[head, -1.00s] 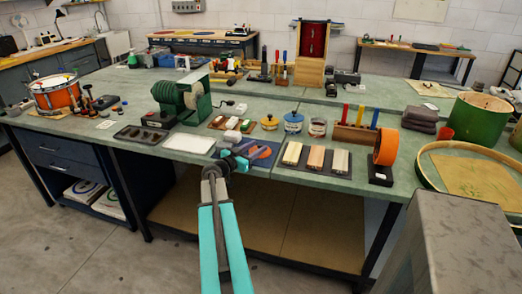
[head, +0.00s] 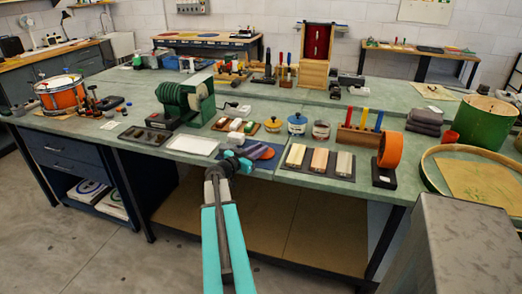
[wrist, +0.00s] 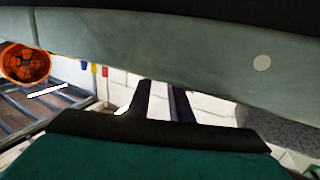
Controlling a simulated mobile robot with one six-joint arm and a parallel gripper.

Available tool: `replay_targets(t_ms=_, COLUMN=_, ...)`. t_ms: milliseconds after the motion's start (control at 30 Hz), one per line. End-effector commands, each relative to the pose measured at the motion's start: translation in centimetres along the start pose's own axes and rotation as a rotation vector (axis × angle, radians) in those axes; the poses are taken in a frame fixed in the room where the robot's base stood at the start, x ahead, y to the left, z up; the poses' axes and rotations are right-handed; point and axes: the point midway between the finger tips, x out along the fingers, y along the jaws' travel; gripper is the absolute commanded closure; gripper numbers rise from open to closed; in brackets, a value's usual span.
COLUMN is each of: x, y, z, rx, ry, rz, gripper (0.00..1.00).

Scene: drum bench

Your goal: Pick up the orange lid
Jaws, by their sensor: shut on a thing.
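The orange lid (head: 265,153) is a small flat disc at the blue mat near the front edge of the green bench in the head view. My gripper (head: 243,160) reaches it from the front left and is shut on it, with the lid at the fingertips. The exact contact is too small to make out. In the wrist view the two dark fingers (wrist: 162,100) are close together, and the lid cannot be made out between them.
Sanding blocks on a dark tray (head: 319,161) lie right of my gripper, and a white sheet (head: 193,145) lies left. Behind are a yellow-lidded jar (head: 273,125), a blue jar (head: 297,123) and a green machine (head: 190,100). An orange roll (head: 390,150) stands farther right.

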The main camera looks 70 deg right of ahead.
Motion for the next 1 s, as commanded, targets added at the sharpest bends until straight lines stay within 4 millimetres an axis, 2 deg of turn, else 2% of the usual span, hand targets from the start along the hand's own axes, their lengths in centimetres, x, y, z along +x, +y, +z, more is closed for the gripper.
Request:
replay_targets(t_ms=400, x=-0.2, y=0.1, z=-3.3, rx=0.003, ry=0.002, rz=0.000, gripper=1.00)
replay_targets(t_ms=1000, x=-8.0, y=3.8, z=-3.4, rx=0.001, ry=0.000, rz=0.000, gripper=1.00)
